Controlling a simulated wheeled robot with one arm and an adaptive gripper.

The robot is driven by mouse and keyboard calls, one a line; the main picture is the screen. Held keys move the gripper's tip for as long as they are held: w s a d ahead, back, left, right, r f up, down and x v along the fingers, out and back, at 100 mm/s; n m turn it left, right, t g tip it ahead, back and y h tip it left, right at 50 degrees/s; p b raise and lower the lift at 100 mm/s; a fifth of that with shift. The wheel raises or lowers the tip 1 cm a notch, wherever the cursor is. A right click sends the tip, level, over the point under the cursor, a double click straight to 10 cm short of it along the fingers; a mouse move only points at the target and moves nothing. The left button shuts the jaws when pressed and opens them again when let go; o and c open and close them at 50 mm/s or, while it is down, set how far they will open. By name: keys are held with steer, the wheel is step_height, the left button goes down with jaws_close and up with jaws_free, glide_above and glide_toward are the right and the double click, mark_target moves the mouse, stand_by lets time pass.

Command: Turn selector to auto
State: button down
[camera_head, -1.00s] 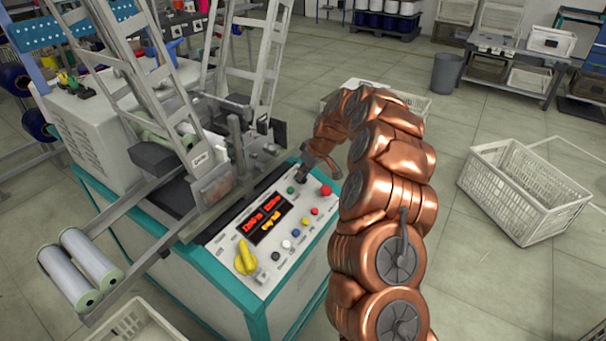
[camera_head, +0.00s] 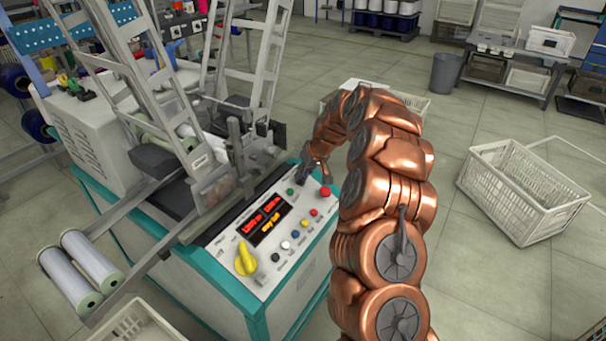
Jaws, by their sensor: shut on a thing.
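The control panel (camera_head: 228,240) slopes on top of the teal-edged machine. My gripper (camera_head: 303,181) is at the panel's far end, between a green button (camera_head: 290,191) and a red mushroom button (camera_head: 325,192). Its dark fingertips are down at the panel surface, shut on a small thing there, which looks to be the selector. The fingers hide the selector, so its pointer position cannot be read. A large yellow rotary knob (camera_head: 245,259) stands at the panel's near end, away from my gripper. The panel display (camera_head: 265,220) is lit with red and yellow text.
Several small coloured buttons (camera_head: 304,224) lie along the panel's right side. Metal frames (camera_head: 263,70) rise behind and left of the panel. White rollers (camera_head: 92,262) stick out at left. A white crate (camera_head: 520,190) stands on the floor at right, with clear floor around it.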

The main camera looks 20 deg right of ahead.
steer(key=shift+w+d+r, duration=0.1)
steer(key=shift+w+r, duration=0.05)
steer(key=c, duration=1.2)
jaws_free()
steer(key=v, duration=1.2)
